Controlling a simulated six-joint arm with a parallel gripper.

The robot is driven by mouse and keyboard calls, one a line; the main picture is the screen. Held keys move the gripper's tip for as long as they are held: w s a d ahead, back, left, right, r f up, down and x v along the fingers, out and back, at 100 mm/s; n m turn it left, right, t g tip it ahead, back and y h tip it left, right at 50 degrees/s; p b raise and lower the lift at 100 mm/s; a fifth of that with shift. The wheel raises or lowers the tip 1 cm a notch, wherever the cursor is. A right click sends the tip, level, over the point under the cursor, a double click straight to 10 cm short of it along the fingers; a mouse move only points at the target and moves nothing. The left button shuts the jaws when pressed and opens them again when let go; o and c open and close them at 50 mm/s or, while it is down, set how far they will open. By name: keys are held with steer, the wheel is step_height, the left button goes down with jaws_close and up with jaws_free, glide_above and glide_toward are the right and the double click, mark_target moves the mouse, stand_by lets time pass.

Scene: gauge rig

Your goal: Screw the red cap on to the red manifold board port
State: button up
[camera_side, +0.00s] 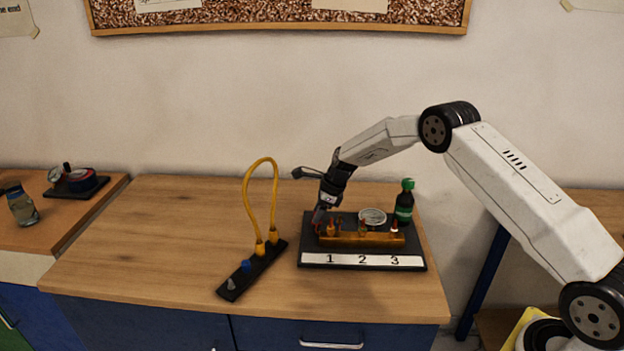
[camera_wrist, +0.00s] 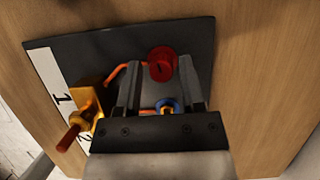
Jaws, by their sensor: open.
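The manifold board is a black plate (camera_side: 412,264) with a white strip numbered 1, 2, 3 and a brass manifold bar (camera_side: 362,239). In the wrist view the bar (camera_wrist: 91,97) shows end-on, with an orange-red stem (camera_wrist: 68,138). A round red piece that looks like the red cap (camera_wrist: 162,63) is at my fingertips in the wrist view. My gripper (camera_wrist: 160,75) is open, with one finger on either side of it; I cannot tell whether they touch. I cannot tell whether the red piece sits on a port. In the side view my gripper (camera_side: 320,214) is low over the board's left end.
A blue ring (camera_wrist: 167,106) shows between my fingers. A round gauge (camera_side: 372,216) and a dark green bottle (camera_side: 404,202) stand behind the bar. Left is a black rack (camera_side: 232,284) with a yellow hose (camera_side: 245,195) and a blue cap (camera_side: 246,266). The table's left side is clear.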

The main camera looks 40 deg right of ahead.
steer(key=shift+n+g+y, duration=0.3)
steer(key=shift+n+g, duration=0.3)
steer(key=shift+n, duration=1)
steer(key=n+g, duration=0.1)
steer(key=n, duration=0.2)
steer(key=shift+y, duration=0.3)
steer(key=shift+n+g, duration=0.4)
steer(key=shift+n, duration=0.5)
steer(key=shift+n+g, duration=0.8)
steer(key=shift+n, duration=1.4)
